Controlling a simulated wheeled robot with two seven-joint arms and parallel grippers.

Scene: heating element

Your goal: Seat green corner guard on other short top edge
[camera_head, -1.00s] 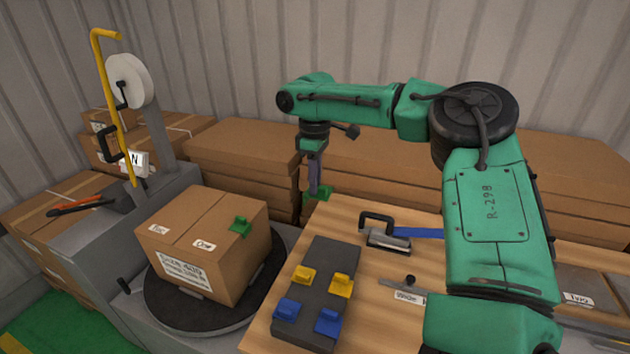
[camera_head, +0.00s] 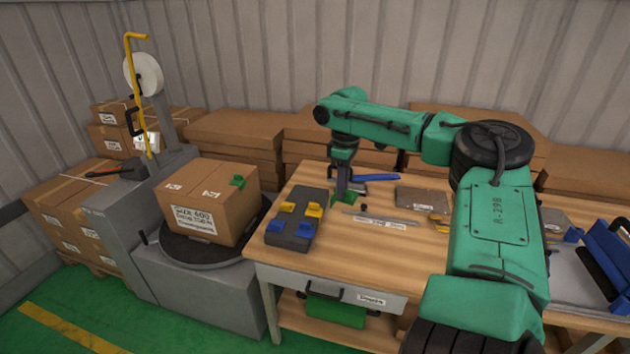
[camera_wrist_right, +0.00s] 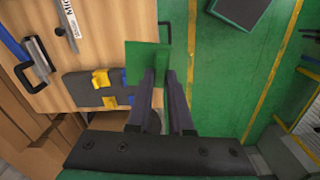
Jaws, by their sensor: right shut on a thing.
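The carton (camera_head: 205,205) stands on the dark round turntable (camera_head: 195,250) at the left. One green corner guard (camera_head: 238,181) sits on the right short top edge of the carton. My right gripper (camera_head: 343,186) is shut on another green corner guard (camera_head: 344,199), low over the wooden bench, right of the dark guard tray. In the right wrist view the held guard (camera_wrist_right: 146,62) shows at the tips of my gripper (camera_wrist_right: 166,76). My left gripper is not in view.
The dark tray (camera_head: 281,240) holds yellow guards (camera_head: 314,210) and blue guards (camera_head: 275,226). A tape reel (camera_head: 142,74) on a post with a yellow handle (camera_head: 133,90) stands behind the carton. Stacked cartons (camera_head: 235,135) line the wall. A blue-handled tool (camera_head: 378,177) lies on the bench (camera_head: 300,260).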

